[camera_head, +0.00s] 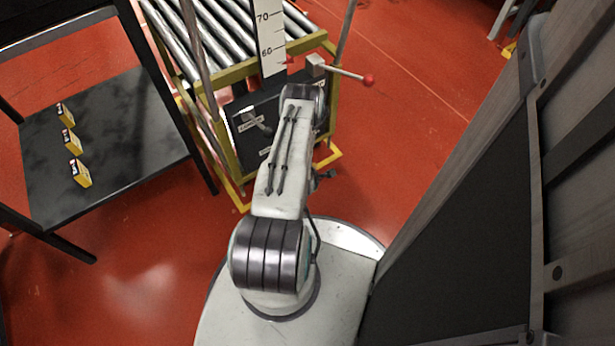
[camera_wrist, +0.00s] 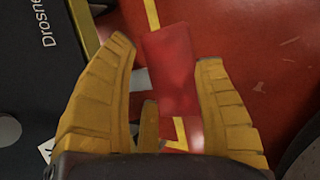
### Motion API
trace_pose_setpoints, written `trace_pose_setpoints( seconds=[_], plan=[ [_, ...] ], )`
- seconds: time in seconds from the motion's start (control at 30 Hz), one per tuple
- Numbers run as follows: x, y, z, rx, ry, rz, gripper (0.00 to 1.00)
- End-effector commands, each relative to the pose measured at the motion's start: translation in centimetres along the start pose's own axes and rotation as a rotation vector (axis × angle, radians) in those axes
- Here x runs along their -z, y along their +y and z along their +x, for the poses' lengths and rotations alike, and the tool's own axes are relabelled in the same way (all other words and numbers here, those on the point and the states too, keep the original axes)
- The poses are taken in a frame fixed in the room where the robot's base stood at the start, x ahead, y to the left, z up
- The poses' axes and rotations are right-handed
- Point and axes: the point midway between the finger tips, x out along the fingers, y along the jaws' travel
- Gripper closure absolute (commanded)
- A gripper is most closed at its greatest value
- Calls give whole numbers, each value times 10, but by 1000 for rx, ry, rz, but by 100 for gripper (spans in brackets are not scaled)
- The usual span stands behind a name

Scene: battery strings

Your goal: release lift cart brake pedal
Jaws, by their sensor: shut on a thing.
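The lift cart (camera_head: 238,72), with an olive-yellow frame and metal rollers, stands ahead in the head view. My arm hides the pedal and the gripper in the head view. Whether the pedal is pressed or raised cannot be told.
A lever with a red knob (camera_head: 368,80) sticks out right of the cart's scale (camera_head: 269,40). The cart's dark panel (camera_head: 245,118) is close to my arm. A black table (camera_head: 110,150) with three small yellow boxes is left. A large dark cabinet (camera_head: 460,220) is close on the right.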

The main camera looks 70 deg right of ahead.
Motion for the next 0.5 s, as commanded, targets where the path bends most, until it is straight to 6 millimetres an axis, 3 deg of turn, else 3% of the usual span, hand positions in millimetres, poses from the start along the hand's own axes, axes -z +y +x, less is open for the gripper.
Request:
trace_pose_setpoints(
  seconds=[0.2, 0.23, 0.5],
  plan=[
    [-6, 3, 1, -10, -12, 2, 72],
    [-6, 3, 1, -10, -12, 2, 32],
    [-3, 2, 1, -5, -6, 1, 8]
  ],
)
